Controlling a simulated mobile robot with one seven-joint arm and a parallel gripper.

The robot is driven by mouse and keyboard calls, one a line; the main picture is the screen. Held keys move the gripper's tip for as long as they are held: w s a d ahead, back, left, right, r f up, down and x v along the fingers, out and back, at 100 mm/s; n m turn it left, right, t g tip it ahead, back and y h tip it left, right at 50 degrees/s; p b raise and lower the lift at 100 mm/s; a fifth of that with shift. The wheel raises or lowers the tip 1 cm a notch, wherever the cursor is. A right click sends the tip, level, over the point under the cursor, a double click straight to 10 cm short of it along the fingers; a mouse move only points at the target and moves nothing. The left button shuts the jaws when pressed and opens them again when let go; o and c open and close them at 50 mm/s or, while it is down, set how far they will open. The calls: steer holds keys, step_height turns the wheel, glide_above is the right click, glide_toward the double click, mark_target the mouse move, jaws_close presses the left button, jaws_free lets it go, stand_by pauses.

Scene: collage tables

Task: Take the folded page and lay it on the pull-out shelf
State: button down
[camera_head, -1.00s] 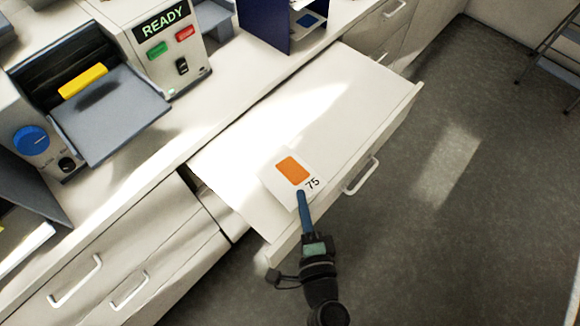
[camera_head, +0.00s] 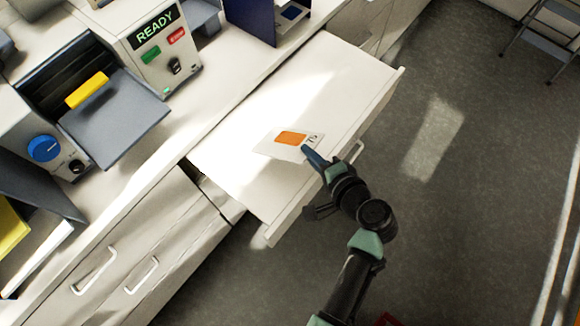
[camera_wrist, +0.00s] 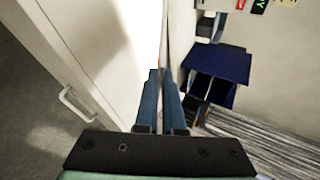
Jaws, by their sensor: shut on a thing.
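The folded page (camera_head: 276,149) is white with an orange rectangle and a printed number at its right end. My gripper (camera_head: 308,151) is shut on the page's right edge and holds it over the pull-out shelf (camera_head: 300,85). In the wrist view my gripper (camera_wrist: 161,78) has its blue fingers close together, with the page showing only as a thin edge beyond them. The shelf is a white board with a front handle, drawn out from under the counter. I cannot tell whether the page touches the shelf.
A dark blue stand (camera_head: 252,18) is behind the shelf. The rest of the shelf top is clear. A step ladder (camera_head: 545,50) stands far right.

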step_height(320, 180, down, 7)
steer(key=b, duration=0.5)
steer(key=shift+f+b, duration=0.2)
steer(key=shift+b, duration=0.15)
steer(key=c, duration=1.2)
jaws_free()
steer(key=shift+p+v, duration=2.25)
steer(key=shift+v, duration=1.8)
